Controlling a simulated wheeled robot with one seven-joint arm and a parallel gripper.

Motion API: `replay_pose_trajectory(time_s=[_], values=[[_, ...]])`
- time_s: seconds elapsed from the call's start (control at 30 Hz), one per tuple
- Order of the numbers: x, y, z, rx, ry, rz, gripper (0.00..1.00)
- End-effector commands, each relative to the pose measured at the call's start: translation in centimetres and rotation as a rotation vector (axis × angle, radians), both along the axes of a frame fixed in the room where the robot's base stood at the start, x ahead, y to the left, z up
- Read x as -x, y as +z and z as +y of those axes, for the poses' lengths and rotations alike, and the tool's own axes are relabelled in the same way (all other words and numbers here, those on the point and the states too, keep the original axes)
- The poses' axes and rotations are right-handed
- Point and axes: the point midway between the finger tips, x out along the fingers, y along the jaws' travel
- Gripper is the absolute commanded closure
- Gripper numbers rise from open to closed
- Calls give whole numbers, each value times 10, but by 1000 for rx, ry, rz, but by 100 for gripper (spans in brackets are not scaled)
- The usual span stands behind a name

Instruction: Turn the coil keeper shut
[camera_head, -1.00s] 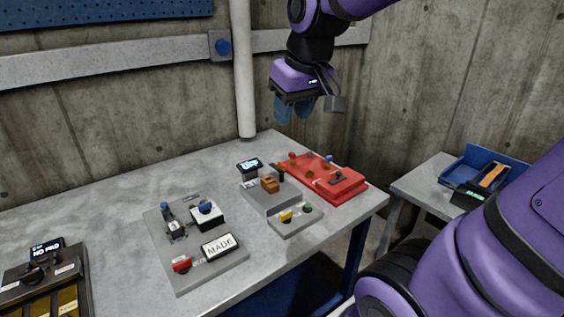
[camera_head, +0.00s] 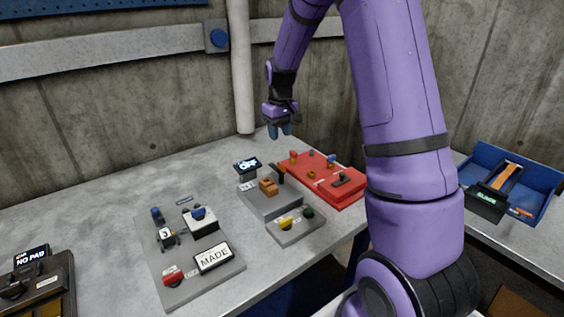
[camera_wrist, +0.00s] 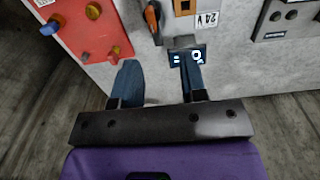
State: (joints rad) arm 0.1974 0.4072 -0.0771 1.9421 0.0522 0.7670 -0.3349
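My gripper (camera_head: 280,130) hangs above the far end of the table, behind the red box. In the wrist view its two blue fingers (camera_wrist: 160,80) are apart with nothing between them. No readable label names the coil keeper. A grey block (camera_head: 270,202) carries an orange piece (camera_head: 268,186) and, at its far right, a dark upright handle (camera_head: 281,175). In the wrist view a black-and-orange handle (camera_wrist: 152,17) stands ahead of the fingers, beside the block's "24V" label (camera_wrist: 207,20). A small lit display (camera_wrist: 187,58) lies partly behind the right finger.
A red box (camera_head: 335,186) with several coloured knobs stands right of the block. A small panel (camera_head: 297,229) with yellow and green knobs sits in front. A grey board (camera_head: 188,275) with a "MADE" sign lies left. A white pipe (camera_head: 240,80) rises at the back.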

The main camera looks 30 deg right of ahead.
Motion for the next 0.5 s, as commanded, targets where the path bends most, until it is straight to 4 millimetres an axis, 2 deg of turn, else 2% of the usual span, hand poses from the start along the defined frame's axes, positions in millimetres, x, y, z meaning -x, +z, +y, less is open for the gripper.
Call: replay_pose_trajectory(time_s=[0.03, 0.1, 0.37, 0.5], values=[[-5, -11, -5, -1, 0, 12, 61], [-9, -21, -9, -1, 2, 20, 61], [-13, -40, -13, -2, 5, 30, 61], [-12, -60, -13, -2, 4, 31, 61]])
